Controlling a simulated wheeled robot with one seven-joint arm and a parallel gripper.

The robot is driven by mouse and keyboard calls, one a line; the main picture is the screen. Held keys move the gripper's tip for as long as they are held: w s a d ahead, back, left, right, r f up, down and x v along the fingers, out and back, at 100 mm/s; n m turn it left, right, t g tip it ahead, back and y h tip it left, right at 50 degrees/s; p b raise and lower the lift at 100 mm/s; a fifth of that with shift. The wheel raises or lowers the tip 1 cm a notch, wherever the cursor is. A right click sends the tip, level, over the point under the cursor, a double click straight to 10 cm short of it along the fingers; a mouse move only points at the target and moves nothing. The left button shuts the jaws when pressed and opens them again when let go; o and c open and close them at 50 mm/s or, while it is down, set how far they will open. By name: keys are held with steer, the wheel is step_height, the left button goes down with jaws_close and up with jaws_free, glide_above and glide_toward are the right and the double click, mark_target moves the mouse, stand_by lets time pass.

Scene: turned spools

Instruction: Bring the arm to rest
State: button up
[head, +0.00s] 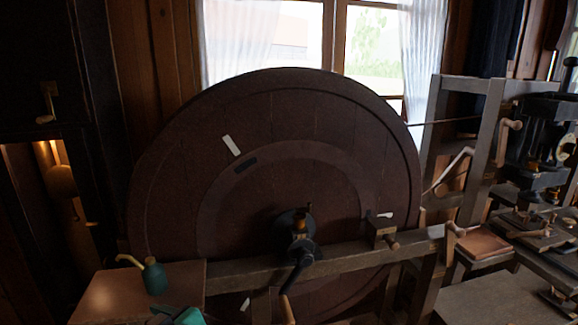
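I cannot make out my gripper in the head view. A dark and teal shape (182,316) is cut off by the bottom edge, left of the middle; I cannot tell what it is. No turned spool can be made out clearly.
A large dark wooden wheel (330,125) fills the middle, with a black crank (303,253) at its hub. A teal bottle (154,277) with a pale spout stands on a brown box top (110,296). A wooden beam (370,254) crosses in front; a machine (540,140) and bench (490,297) stand right.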

steer(key=d+f+m+t+h, duration=0.2)
steer(key=d+f+m+t, duration=0.45)
steer(key=f, duration=0.75)
steer(key=s+d+f+m+h, duration=0.5)
steer(key=s+d+f, duration=0.45)
steer(key=d, duration=0.25)
steer(key=s+d+h, duration=0.1)
steer(key=s+d, duration=0.3)
steer(key=s, duration=0.3)
steer(key=s+d+t+h, duration=0.1)
steer(key=s+d, duration=0.3)
steer(key=s, duration=0.4)
steer(key=s+d+h, duration=0.2)
steer(key=s+d, duration=0.2)
steer(key=s, duration=0.3)
steer(key=shift+s+f+t, duration=0.35)
steer(key=shift+s, duration=0.05)
